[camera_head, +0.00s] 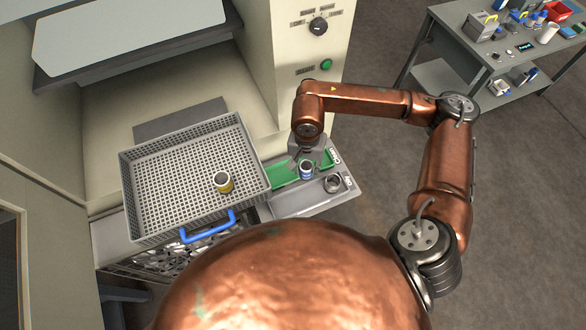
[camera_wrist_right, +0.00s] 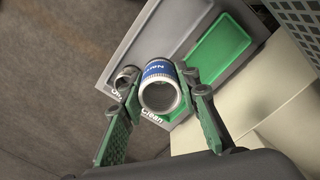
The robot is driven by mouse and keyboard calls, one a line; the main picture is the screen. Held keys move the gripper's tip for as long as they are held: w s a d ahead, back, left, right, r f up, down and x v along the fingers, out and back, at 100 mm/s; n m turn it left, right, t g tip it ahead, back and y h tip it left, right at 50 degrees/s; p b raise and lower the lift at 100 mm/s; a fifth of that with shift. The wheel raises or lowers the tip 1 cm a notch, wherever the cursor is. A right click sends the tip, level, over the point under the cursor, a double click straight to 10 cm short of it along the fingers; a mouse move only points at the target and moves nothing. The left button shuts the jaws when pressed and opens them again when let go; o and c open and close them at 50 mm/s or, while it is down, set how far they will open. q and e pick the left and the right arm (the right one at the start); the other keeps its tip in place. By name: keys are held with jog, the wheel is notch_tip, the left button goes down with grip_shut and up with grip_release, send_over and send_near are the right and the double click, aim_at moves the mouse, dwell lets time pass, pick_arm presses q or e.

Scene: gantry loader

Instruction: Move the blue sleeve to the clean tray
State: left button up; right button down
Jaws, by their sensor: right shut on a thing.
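The blue sleeve (camera_head: 306,169), a short hollow cylinder with a blue printed band and a pale metal rim, is between the fingers of my right gripper (camera_head: 306,158). In the right wrist view the sleeve (camera_wrist_right: 158,70) is end-on between the two green-padded fingers (camera_wrist_right: 162,84), which are shut on it. The clean tray (camera_head: 285,172) is the green-floored compartment labelled "Clean"; in the wrist view its green floor (camera_wrist_right: 220,52) extends beyond the sleeve. The sleeve is over the label end of this tray; I cannot tell whether it touches the floor. My left gripper is not in view.
A grey ring (camera_head: 333,183) sits in the grey compartment beside the green one. A cluttered workbench (camera_head: 455,35) stands at the back right.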

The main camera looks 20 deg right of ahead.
jog(key=s+a+f+m+b, duration=0.1)
jog(key=s+a+f+m, duration=0.3)
jog(key=m, duration=1.3)
jog(key=s+a+f+m, duration=0.1)
jog(key=s+f+m, duration=0.45)
jog(key=m, duration=1.15)
jog(key=w+p, duration=0.1)
jog(key=w, duration=1.9)
jog(key=f, duration=0.4)
jog(key=a+f, duration=0.1)
jog(key=f, duration=0.1)
jog(key=shift+s+f, duration=0.15)
jog(key=shift+s, duration=0.15)
jog(key=shift+w+f+p, duration=0.2)
jog(key=shift+p, duration=0.1)
jog(key=shift+f, duration=0.1)
